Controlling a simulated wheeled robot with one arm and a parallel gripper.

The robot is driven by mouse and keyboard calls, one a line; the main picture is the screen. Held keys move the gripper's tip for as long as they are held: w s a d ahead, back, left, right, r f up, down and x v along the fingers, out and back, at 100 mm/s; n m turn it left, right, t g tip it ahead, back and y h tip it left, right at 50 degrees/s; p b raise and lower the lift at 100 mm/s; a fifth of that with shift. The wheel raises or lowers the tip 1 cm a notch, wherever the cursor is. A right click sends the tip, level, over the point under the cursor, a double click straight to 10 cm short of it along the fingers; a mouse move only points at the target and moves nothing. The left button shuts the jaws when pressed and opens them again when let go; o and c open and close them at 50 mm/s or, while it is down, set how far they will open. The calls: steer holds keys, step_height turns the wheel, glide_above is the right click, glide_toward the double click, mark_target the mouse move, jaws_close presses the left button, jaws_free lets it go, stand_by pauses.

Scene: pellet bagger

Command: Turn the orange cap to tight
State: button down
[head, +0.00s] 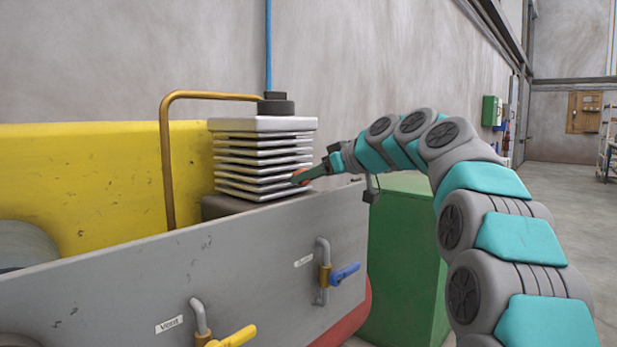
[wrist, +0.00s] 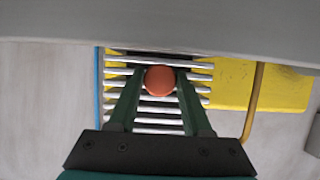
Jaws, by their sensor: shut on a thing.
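The orange cap (wrist: 160,80) is round and sits between the two dark green fingers of my gripper (wrist: 159,84) in the wrist view. The fingers touch it on both sides, so the gripper is shut on it. In the head view a small part of the orange cap (head: 300,175) shows at the tips of my gripper (head: 306,174), in front of the right side of the finned white block (head: 262,165). The fingers hide much of the cap there. I cannot tell how tight it is.
A grey panel (head: 150,290) stands in front, with a yellow-handled valve (head: 232,337) and a blue-handled valve (head: 344,273). A copper pipe (head: 167,150) rises left of the finned block. A green cabinet (head: 405,260) stands below my arm. Open floor lies at the right.

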steer(key=shift+r, duration=0.1)
steer(key=shift+w+m+g+y+p, duration=0.1)
steer(key=shift+m+g+y+p, duration=0.95)
steer(key=shift+m+p, duration=0.95)
steer(key=shift+d, duration=0.1)
steer(key=shift+c, duration=1.7)
jaws_free()
steer(key=v, duration=0.7)
steer(key=shift+d+b, duration=0.35)
steer(key=shift+b, duration=0.05)
